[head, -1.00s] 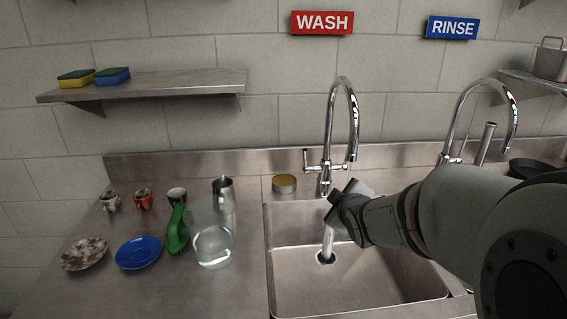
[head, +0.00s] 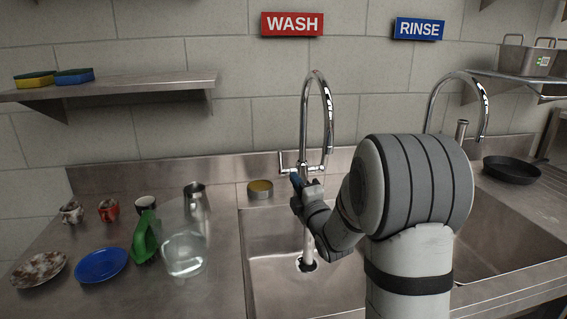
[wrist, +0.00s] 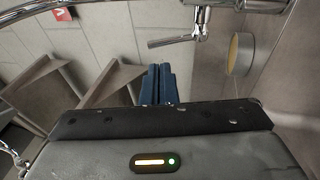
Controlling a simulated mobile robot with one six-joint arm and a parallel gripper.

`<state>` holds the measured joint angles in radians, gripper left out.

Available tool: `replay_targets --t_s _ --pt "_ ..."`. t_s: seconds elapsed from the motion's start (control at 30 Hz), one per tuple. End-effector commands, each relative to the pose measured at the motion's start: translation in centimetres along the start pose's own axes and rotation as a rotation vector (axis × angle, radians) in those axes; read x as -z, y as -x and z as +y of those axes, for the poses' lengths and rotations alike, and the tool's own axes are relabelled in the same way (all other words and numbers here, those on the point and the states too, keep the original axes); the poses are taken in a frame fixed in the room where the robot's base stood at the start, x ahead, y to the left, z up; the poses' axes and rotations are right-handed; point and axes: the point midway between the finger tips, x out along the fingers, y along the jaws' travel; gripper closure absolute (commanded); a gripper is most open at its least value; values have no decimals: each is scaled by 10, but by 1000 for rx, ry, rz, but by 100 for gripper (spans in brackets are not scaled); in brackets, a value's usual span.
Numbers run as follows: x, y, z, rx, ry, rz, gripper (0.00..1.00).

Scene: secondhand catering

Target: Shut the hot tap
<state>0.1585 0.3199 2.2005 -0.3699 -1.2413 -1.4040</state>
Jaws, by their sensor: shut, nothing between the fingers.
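The chrome wash tap (head: 305,115) stands behind the left sink basin, under the red WASH sign. A stream of water (head: 308,238) falls from it to the drain. Its left lever (head: 282,162) points upward at the end of a side arm. No hot or cold mark is readable. My gripper (head: 295,179) is shut and empty, its blue fingertips close in front of the tap's left side. In the wrist view the shut blue fingers (wrist: 158,84) point toward a chrome lever (wrist: 172,41), with a small gap visible. My gripper partly hides the tap's base.
A tin with a yellow top (head: 260,189) stands just left of the tap. A second tap (head: 481,105) stands to the right.

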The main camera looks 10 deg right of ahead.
Motion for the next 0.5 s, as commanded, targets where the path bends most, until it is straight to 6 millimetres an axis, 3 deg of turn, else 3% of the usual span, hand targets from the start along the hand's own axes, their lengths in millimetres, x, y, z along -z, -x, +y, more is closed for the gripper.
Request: replay_targets --t_s 0.2,0.5 --pt "1 -47 2 0 -1 2 100" --pt "0 -80 1 0 -1 0 100"
